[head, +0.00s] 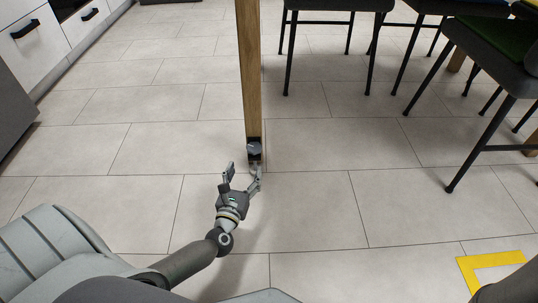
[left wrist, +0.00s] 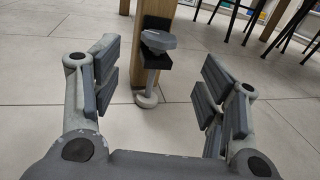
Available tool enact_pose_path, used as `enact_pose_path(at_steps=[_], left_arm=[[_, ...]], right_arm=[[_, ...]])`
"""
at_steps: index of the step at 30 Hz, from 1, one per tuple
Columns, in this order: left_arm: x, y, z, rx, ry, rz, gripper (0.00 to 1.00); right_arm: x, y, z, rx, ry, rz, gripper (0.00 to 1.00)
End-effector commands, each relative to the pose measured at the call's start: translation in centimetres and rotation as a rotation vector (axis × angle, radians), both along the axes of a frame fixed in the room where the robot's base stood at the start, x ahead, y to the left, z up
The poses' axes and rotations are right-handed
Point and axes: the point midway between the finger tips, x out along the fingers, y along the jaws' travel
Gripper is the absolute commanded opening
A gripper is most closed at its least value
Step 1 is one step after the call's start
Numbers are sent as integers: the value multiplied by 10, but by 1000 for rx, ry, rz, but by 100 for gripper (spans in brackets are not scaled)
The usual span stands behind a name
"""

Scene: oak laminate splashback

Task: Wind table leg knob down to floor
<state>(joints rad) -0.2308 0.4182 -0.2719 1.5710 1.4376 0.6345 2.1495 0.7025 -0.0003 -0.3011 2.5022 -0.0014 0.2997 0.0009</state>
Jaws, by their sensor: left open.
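A wooden table leg (head: 249,70) stands upright in the middle of the head view. At its lower end is a grey knob (head: 254,148) on a black bracket. In the left wrist view the grey faceted knob (left wrist: 158,40) sits above a grey stem with a round foot (left wrist: 147,99). I cannot tell whether the foot touches the floor. My left gripper (head: 243,171) is open and empty just in front of the leg's lower end. In the left wrist view its fingers (left wrist: 160,70) are spread to either side of the knob, which is farther off and untouched. My right gripper is not in view.
Dark chairs (head: 335,8) stand behind and to the right, one with a green seat (head: 500,38). White drawers (head: 32,35) with black handles are at upper left. A yellow floor marking (head: 492,266) lies at lower right. The tiled floor around the leg is clear.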

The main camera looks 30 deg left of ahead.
Motion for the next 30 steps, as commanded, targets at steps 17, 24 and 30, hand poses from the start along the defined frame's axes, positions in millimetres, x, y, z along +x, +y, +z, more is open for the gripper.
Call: enact_pose_path(at_steps=[17, 24, 30], left_arm=[[90, 25, 1, 5, -5, -3, 67], [98, 28, 2, 5, -3, -3, 67], [98, 28, 2, 5, -3, -3, 64]], right_arm=[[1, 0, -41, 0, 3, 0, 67], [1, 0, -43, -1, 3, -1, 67], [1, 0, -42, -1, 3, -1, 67]])
